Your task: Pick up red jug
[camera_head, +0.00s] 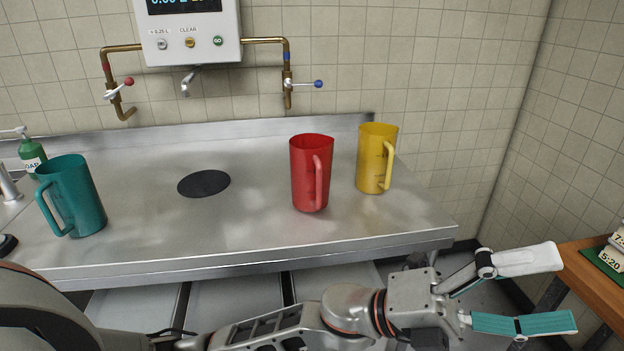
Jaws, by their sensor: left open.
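The red jug (306,180) stands upright on the steel counter, right of the middle, its handle facing toward me and slightly right. A yellow jug (371,170) stands just behind it to the right, apart from it. My left gripper (562,290) is in the lower right, beyond the counter's right front corner. Its fingers are spread apart with nothing between them. It is well to the right of the red jug and nearer to me. My right gripper is not in view.
A teal jug (82,200) stands on the steel counter (240,238) at left, near a green soap bottle (32,153). A black disc (204,183) lies mid-counter beneath a wall dispenser (188,45) with brass pipes. A wooden table (591,272) edges in at right, close to my left gripper.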

